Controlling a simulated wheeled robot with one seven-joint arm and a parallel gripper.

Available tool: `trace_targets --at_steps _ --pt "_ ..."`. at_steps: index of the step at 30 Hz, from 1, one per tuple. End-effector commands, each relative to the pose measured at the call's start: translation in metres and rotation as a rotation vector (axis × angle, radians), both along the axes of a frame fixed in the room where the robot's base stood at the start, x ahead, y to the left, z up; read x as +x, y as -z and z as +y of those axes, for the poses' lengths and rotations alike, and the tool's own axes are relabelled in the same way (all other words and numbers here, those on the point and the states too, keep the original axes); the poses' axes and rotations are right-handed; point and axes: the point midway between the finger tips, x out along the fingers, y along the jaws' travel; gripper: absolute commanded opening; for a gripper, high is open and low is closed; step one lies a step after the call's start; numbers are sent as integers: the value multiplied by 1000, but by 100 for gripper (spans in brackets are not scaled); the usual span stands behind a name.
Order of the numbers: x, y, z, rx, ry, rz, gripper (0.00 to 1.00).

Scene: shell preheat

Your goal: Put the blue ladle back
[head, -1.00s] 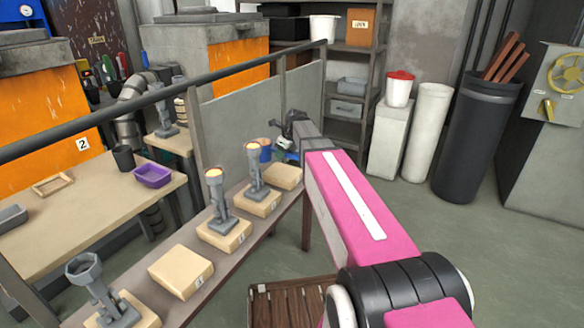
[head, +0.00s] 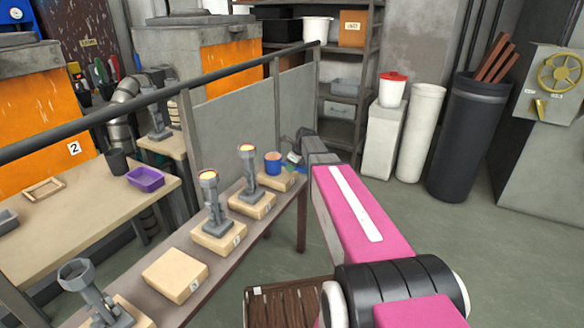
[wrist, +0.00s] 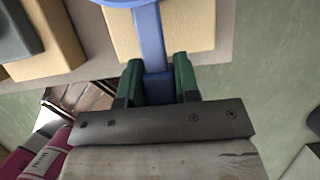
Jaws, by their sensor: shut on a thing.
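The blue ladle's cup (head: 272,162), with a tan-orange top, shows at the far end of the bench in the head view. My gripper (head: 294,158) is beside it and partly hidden by my arm. In the wrist view my gripper (wrist: 158,75) has its green fingers shut on the ladle's blue handle (wrist: 152,45). A pale block (wrist: 185,28) lies beneath the handle; it is the far-end block (head: 278,182) in the head view. I cannot tell whether the ladle touches it.
Grey ladles with glowing cups stand on two blocks (head: 218,236) (head: 251,205) nearer on the bench. A bare block (head: 174,275) sits closer, then another grey ladle (head: 90,290). A grey panel (head: 240,115) and rail stand behind. Open floor (head: 400,225) lies right.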

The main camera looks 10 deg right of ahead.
Motion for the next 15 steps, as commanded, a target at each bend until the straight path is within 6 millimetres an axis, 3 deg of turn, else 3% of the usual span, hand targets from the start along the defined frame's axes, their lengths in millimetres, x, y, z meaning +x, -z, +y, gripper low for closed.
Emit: trace_targets --at_steps 10,11,12,13,15 --pt "0 3 0 1 0 -2 1" --pt "0 3 0 0 0 -1 33" --pt "0 3 0 0 0 -1 46" --pt "0 3 0 0 0 -1 55" --pt "0 3 0 0 0 -1 55"
